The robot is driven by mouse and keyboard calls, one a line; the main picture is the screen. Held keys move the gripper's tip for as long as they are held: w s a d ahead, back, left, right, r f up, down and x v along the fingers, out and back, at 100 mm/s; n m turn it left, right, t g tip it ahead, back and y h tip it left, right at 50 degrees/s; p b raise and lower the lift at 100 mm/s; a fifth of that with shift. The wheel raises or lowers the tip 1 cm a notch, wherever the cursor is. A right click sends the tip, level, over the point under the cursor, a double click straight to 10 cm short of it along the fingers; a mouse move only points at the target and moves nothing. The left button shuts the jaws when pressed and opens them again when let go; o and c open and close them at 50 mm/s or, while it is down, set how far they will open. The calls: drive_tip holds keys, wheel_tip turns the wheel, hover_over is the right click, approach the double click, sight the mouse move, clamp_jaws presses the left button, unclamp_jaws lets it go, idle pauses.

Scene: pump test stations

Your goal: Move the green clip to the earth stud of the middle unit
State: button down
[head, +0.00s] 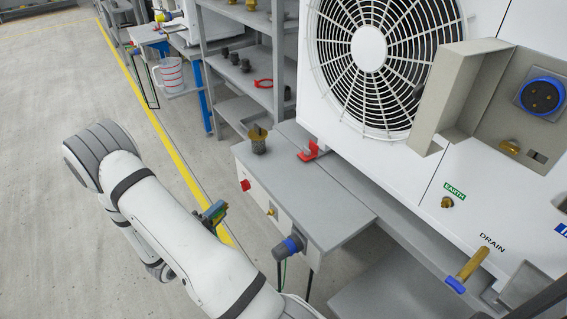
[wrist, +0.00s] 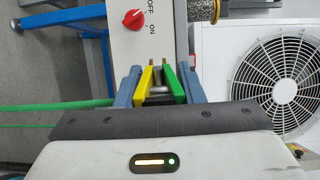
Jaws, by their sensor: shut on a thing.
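My gripper (wrist: 157,88) is shut on the green clip (wrist: 174,84), which has one green and one yellow handle and copper-coloured tips. In the wrist view the tips point up the picture, in front of a pale box. A green cable (wrist: 55,105) runs off to the left. In the head view my gripper (head: 213,214) and the clip show small, left of the bench front, seemingly apart from it. A brass earth stud (head: 447,202) sits under the green EARTH label on the large white fan unit (head: 405,110). I cannot tell whether this is the middle unit.
A grey bench (head: 310,195) has a red switch (head: 245,185), a brass stud (head: 271,212) and a blue connector (head: 290,247) on its front. A red clamp-like part (head: 309,152) is on top. A brass drain valve (head: 468,268) juts out at right. Floor at left is clear.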

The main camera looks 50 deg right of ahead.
drive_tip(key=w+a+r+n+t+y, duration=0.4)
drive_tip(key=w+a+n+t, duration=0.1)
drive_tip(key=a, duration=0.3)
drive_tip(key=w+a+r+n+t+y, duration=0.5)
drive_tip(key=a+t, duration=0.3)
drive_tip(key=shift+w+a+n, duration=0.25)
drive_tip(key=shift+a+n, duration=0.05)
drive_tip(key=shift+a, duration=0.05)
